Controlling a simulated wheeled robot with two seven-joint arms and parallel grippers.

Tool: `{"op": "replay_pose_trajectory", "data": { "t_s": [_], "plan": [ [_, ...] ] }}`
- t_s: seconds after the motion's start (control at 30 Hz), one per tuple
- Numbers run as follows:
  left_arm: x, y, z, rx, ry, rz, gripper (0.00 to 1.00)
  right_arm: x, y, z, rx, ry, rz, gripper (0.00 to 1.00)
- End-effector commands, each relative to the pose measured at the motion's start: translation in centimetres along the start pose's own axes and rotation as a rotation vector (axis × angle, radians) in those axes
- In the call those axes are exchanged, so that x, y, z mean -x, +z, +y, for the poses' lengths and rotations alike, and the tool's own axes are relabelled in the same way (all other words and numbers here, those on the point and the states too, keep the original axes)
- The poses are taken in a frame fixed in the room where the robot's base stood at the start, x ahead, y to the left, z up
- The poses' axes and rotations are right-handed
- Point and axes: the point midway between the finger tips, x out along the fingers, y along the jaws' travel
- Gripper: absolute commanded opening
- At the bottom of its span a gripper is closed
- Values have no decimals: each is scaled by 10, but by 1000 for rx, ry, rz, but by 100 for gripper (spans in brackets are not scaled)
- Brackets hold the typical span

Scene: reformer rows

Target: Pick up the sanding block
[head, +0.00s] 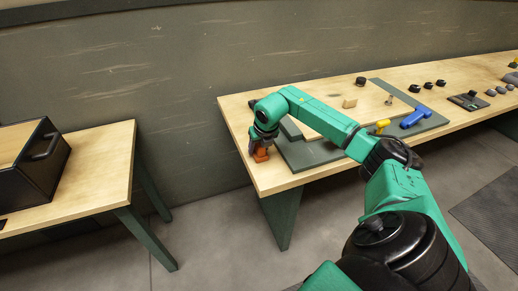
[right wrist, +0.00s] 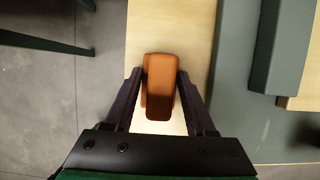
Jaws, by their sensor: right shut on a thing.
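The sanding block is an orange-brown block (right wrist: 160,85), seen in the right wrist view between the two dark fingers of my right gripper (right wrist: 161,88). The fingers touch it on both sides, so the gripper is shut on it. In the head view the orange block (head: 261,155) is at the left end of the long wooden table, under my right gripper (head: 260,148). I cannot tell whether it rests on the tabletop or is just above it. My left gripper is not in view.
The long wooden table (head: 238,125) bears a grey-green mat (head: 302,155), a blue tool (head: 415,117), a yellow item (head: 381,126), a small wooden block (head: 349,102) and several dark pieces. A black box (head: 40,165) stands on a separate table (head: 105,165) at left, with a floor gap between.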

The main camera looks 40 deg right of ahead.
Motion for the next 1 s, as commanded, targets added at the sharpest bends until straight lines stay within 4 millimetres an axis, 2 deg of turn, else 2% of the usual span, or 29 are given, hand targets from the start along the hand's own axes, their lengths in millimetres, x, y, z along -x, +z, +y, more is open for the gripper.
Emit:
{"op": "replay_pose_trajectory", "data": {
  "t_s": [0.17, 0.27, 0.37, 0.5, 0.6, 0.7, 0.83, 1.0],
  "plan": [
    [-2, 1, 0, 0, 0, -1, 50, 10, 6, 0, 0, 1, -5, 0],
    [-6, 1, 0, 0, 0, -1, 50, 26, 12, 0, -1, 1, -6, 0],
    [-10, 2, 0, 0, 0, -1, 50, 55, 25, 0, -1, 3, -11, 0],
    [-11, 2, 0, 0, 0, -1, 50, 109, 47, 1, -2, 6, -11, 0],
    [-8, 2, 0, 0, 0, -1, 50, 142, 60, 1, -2, 5, -7, 0],
    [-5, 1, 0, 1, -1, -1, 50, 166, 69, 0, -1, 3, -5, 0],
    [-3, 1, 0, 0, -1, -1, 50, 182, 76, 0, 0, 2, -2, 0],
    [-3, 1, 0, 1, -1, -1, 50, 186, 77, 0, 1, 0, 1, 0]
  ]
}}
